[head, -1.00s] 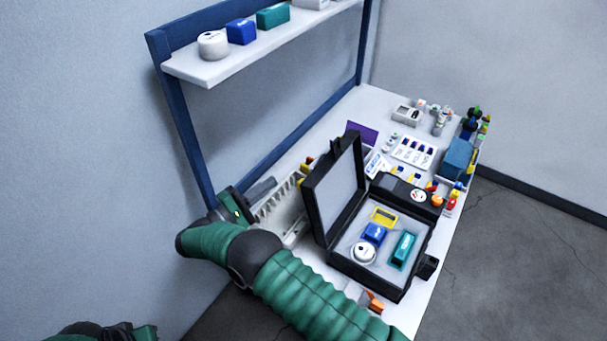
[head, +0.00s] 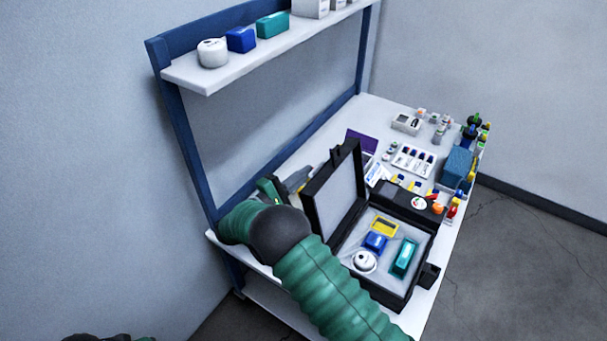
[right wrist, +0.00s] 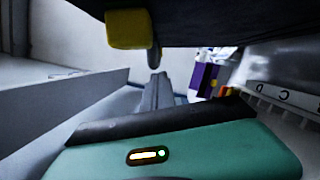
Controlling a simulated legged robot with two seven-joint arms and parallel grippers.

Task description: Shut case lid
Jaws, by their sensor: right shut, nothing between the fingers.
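The black case (head: 408,298) stands open on the table. Its lid (head: 335,190) is raised nearly upright on the left side, grey lining facing right. Inside lie a yellow-framed item (head: 384,226), a blue block (head: 375,242), a white round item (head: 365,261) and a teal block (head: 404,257). My right gripper (head: 298,181) is behind the lid, on its outer side, shut and empty. In the right wrist view a dark panel with a yellow block (right wrist: 127,29) hangs above the fingers (right wrist: 156,88); I cannot tell whether they touch. My left gripper is out of view.
A shelf (head: 270,50) with several boxes is above the table's back edge. A purple box (head: 361,141), a white card of vials (head: 413,160) and a blue box (head: 458,166) stand beyond the case. A white lettered rack (right wrist: 280,105) is right of the gripper.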

